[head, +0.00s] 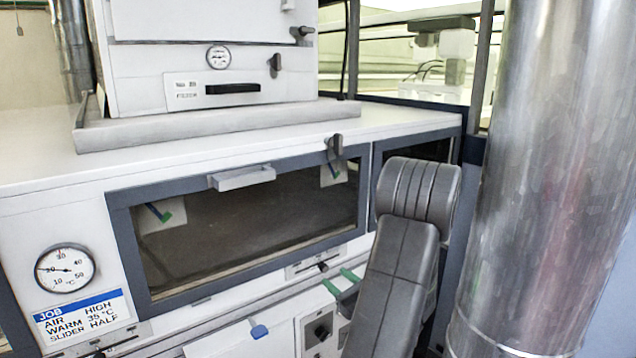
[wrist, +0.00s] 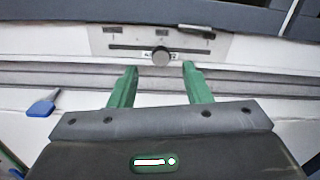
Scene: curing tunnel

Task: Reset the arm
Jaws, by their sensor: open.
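My gripper (wrist: 157,80) shows its two green fingers apart, with nothing between them. In the wrist view a slider with a dark round knob (wrist: 161,57) lies just beyond the fingertips, on a pale panel strip. I cannot tell whether the fingers touch it; they look apart from it. In the head view the green fingers (head: 340,282) show beside my dark grey arm, low in front of the cabinet, just below a slider strip (head: 322,265). My arm hides part of the cabinet's right side.
A glass-fronted door (head: 250,225) with a pale handle (head: 242,178) is shut. A job card (head: 82,312) reads air high, warm 35 °C, slider half. A dial (head: 65,270) sits above it. A blue tab (head: 259,331) projects lower down. A metal duct (head: 555,170) stands close at right.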

